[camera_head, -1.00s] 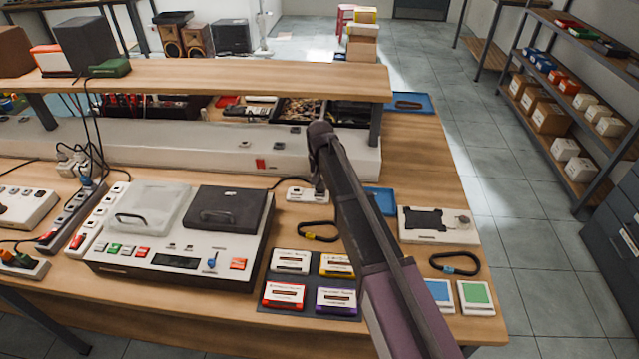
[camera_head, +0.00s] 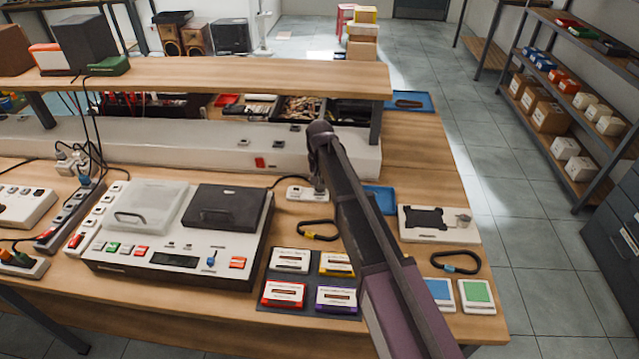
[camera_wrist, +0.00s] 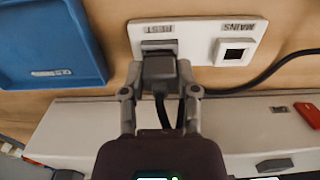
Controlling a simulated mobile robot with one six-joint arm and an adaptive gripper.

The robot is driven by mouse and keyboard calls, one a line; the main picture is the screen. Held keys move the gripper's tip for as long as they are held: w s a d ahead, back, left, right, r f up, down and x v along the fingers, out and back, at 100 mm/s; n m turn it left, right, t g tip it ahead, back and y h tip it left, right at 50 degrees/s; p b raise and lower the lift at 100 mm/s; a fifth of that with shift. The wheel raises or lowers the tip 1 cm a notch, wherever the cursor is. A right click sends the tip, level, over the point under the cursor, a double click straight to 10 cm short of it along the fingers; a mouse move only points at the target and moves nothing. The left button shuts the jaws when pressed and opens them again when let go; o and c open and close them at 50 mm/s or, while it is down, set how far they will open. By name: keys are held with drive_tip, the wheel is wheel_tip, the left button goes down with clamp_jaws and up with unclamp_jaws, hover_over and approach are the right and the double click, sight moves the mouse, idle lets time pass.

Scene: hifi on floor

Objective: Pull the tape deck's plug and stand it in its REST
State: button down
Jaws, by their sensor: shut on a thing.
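In the wrist view my gripper (camera_wrist: 160,92) is shut on the dark grey plug (camera_wrist: 159,70), with a finger on each side. The plug is at the REST opening (camera_wrist: 159,46) of a white plate (camera_wrist: 195,26) and covers part of it. I cannot tell how deep it sits there. The square MAINS opening (camera_wrist: 235,52) beside it is empty. A dark cord hangs from the plug between the fingers.
A blue tray (camera_wrist: 55,45) lies beside the plate. A long white raised box (camera_head: 215,143) runs behind it, under the wooden shelf (camera_head: 230,80). Several cassettes (camera_head: 290,261), a black cable loop (camera_head: 318,231) and a white device (camera_head: 430,225) lie on the table.

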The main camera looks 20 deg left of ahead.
drive_tip(key=shift+c, duration=1.4)
unclamp_jaws()
drive_tip(key=shift+r, duration=0.15)
